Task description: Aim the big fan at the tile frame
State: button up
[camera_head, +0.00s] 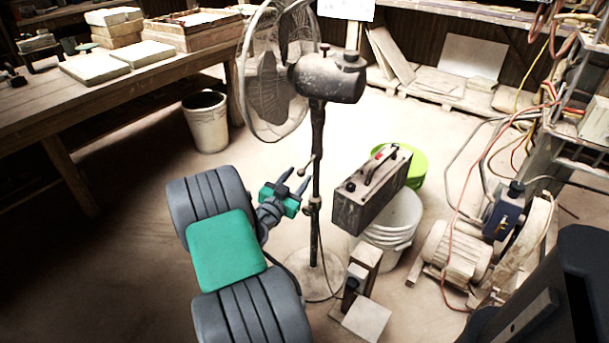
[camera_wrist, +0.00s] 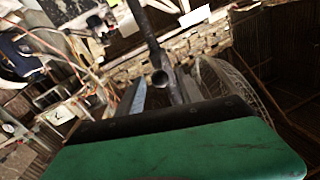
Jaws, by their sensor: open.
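The big fan stands upright on a dusty round base (camera_head: 298,262). Its wire cage (camera_head: 262,95) faces left, towards the workbench, and its dark motor housing (camera_head: 330,82) is at the right. A shallow wooden frame (camera_head: 193,38) on the bench may be the tile frame; I cannot tell for sure. My gripper (camera_head: 296,181) is open, just left of the fan's pole (camera_head: 317,150), below the motor. In the wrist view my fingers (camera_wrist: 163,92) point at the pole and its round clamp end (camera_wrist: 160,77), with the cage (camera_wrist: 232,92) at right. Contact is not clear.
A workbench (camera_head: 60,115) with pale slabs (camera_head: 95,70) is at left, a white bucket (camera_head: 205,122) beside it. A cable runs near the fan's base.

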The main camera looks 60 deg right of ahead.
jog(key=d, duration=0.5)
jog(key=shift+c, duration=0.3)
grip_shut()
dwell(1.0)
